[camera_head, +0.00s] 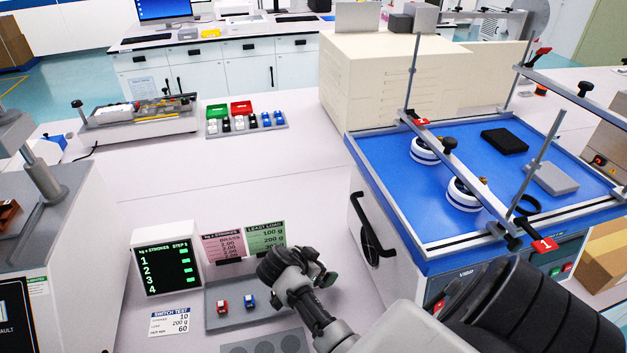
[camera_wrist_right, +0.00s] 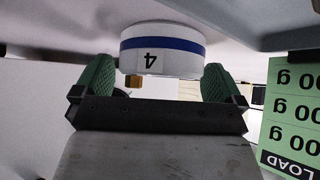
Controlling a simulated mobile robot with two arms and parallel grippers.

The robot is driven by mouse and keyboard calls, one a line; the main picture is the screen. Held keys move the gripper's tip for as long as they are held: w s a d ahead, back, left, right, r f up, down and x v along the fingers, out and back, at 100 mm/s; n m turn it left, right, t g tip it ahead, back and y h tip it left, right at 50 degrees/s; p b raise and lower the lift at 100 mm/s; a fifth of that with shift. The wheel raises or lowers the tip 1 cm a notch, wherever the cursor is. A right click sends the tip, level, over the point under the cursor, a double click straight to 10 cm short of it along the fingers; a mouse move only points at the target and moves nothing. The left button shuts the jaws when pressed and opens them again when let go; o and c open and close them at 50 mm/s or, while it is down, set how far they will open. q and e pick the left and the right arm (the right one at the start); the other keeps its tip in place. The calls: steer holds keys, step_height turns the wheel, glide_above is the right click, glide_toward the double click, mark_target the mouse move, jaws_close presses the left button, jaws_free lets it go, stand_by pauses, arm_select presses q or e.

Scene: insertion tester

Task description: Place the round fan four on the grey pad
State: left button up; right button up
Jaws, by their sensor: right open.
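In the right wrist view, a white round fan with a blue band and an upside-down "4" (camera_wrist_right: 161,52) shows at the top, between and just beyond the green fingertips. My right gripper (camera_wrist_right: 159,68) is open, with one finger on each side of it; whether they touch it is unclear. In the head view my right gripper (camera_head: 288,268) is over the bench beside the signs, and fan four cannot be made out there. The grey pad (camera_head: 553,178) lies bare on the right of the blue platform. My left gripper is out of view.
The blue platform (camera_head: 400,190) holds two other white round fans (camera_head: 424,150) and a black pad (camera_head: 504,140), with metal bars and posts above it. A grey tray (camera_head: 270,308) with red and blue switches and a green load sign (camera_wrist_right: 293,115) are near my right gripper.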

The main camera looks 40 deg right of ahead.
steer(key=shift+a+r, duration=0.1)
steer(key=shift+r, duration=0.05)
steer(key=c, duration=1)
